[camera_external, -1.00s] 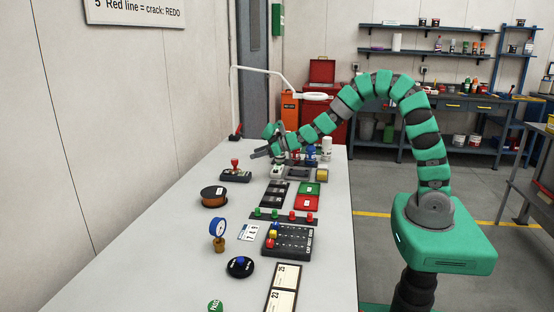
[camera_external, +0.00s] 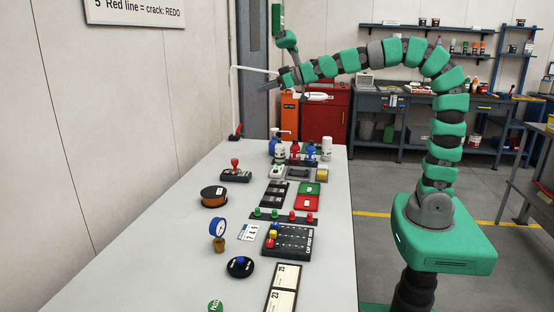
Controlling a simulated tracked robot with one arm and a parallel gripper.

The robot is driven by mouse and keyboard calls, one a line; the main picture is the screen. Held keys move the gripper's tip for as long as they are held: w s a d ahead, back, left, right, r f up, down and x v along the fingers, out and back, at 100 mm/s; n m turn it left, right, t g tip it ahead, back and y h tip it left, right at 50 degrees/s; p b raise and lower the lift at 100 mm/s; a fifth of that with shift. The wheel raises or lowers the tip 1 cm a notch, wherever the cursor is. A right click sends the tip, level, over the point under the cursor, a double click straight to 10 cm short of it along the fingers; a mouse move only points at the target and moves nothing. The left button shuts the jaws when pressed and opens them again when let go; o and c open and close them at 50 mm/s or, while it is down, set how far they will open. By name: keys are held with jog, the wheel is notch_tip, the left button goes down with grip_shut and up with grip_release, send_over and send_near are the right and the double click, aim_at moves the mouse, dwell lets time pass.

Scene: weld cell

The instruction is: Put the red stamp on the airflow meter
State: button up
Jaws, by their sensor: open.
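The red stamp (camera_external: 235,163), with a red knob handle, stands upright on a low dark block with a pale label (camera_external: 237,176) at the left of the table's far half. I cannot tell for sure which thing is the airflow meter. A small whitish device (camera_external: 276,172) lies to the right of the stamp, and a blue-rimmed round gauge (camera_external: 218,228) on a brass base stands nearer the camera. My gripper (camera_external: 265,88) is open and empty, high above the table's far end and well clear of the stamp.
Several bottles (camera_external: 280,155) stand at the table's far end. The left strip of the table (camera_external: 130,245) is bare.

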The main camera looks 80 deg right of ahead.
jog(key=s+a+r, duration=0.4)
jog(key=s+r, duration=0.4)
jog(key=r, duration=0.2)
jog(key=s+a+r+t, duration=0.1)
jog(key=s+a+r, duration=0.4)
jog(key=s+r, duration=0.3)
notch_tip(320, 180, up, 2)
jog(key=shift+s+a+r+y, duration=0.2)
jog(key=shift+s+r+y, duration=0.05)
jog(key=shift+s+y, duration=0.15)
